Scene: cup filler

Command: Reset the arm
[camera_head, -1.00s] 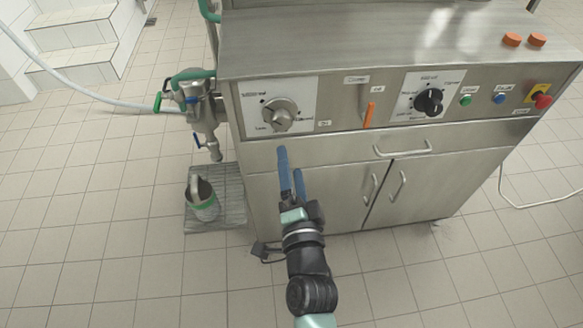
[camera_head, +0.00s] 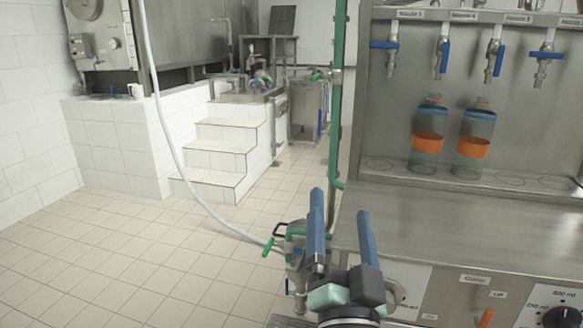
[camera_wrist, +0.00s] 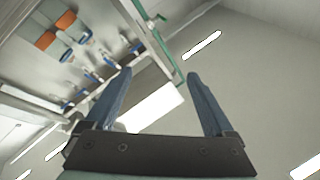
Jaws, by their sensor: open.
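My gripper (camera_head: 341,232) has two blue fingers that stand apart with nothing between them. In the head view it points upward in front of the left end of the steel filling machine (camera_head: 455,230). In the wrist view the open fingers (camera_wrist: 160,95) point up toward the ceiling, with empty air between them. My arm below the gripper is mostly cut off by the bottom edge of the head view.
Two bottles with orange bands (camera_head: 427,142) (camera_head: 474,145) stand on the machine's shelf below several blue-handled taps (camera_head: 442,58). A valve with green handles (camera_head: 292,250) is left of my gripper. White steps (camera_head: 215,160) stand behind; tiled floor at left is clear.

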